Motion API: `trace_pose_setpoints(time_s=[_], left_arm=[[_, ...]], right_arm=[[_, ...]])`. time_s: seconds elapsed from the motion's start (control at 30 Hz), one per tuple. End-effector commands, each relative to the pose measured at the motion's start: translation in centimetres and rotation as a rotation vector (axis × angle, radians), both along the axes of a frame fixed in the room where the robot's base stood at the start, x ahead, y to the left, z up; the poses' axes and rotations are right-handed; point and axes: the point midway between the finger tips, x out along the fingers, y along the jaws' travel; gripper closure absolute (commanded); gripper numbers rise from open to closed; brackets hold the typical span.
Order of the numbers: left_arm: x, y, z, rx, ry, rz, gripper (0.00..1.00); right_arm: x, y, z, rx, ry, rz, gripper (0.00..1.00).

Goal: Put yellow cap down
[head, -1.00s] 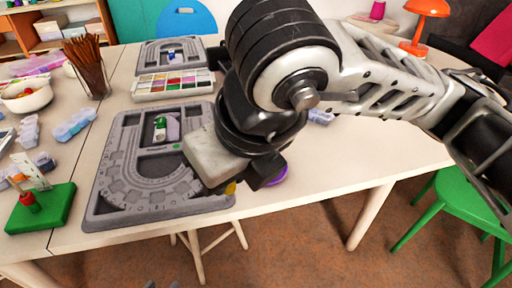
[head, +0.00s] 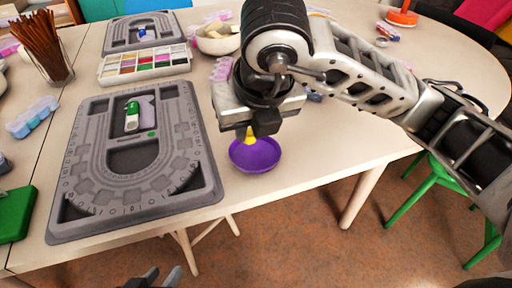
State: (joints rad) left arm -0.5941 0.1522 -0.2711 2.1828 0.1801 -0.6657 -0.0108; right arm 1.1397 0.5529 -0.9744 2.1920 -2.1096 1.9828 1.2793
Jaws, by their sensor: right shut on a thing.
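The yellow cap (head: 250,136) is in my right gripper (head: 252,127), which points down and is shut on it. Only part of the cap shows below the fingers. The cap is at the purple dish (head: 262,158), which lies on the table right of the near bead board. I cannot tell whether the cap touches the dish. My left gripper (head: 161,279) shows only its tips at the bottom edge. They are apart with nothing seen between them.
The near grey bead board (head: 92,140) holds a green and white tube (head: 132,117). A palette of colored compartments (head: 145,64), another bead board (head: 170,34) and a white bowl (head: 217,44) are behind. The table (head: 340,135) is clear to the right of the dish.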

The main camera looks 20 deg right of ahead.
Motion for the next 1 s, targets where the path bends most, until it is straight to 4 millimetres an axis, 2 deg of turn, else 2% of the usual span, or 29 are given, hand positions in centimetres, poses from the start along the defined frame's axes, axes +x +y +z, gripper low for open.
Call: trace_pose_setpoints(time_s=[0.03,0.27,0.5,0.97,1.0], left_arm=[[0.3,-0.2,-0.3,0.0,0.0,-0.005,0.64],[0.5,-0.2,-0.5,0.0,0.002,-0.008,0.64],[0.2,-0.2,-1.6,0.003,0.026,-0.015,0.64],[0.9,-0.3,-1.8,0.0,-0.002,-0.018,0.64],[1.0,-0.3,-1.3,-0.002,-0.009,-0.018,0.64]], right_arm=[[0.3,-0.4,-0.7,0.0,0.002,-0.002,1.0],[1.0,-1.2,-1.8,0.001,0.001,-0.002,1.0],[1.2,-1.4,-5.1,0.0,0.002,0.0,1.0],[1.2,-1.4,-5.9,0.001,-0.001,0.002,1.0],[1.2,-1.4,-5.6,0.001,-0.001,0.002,0.71]])
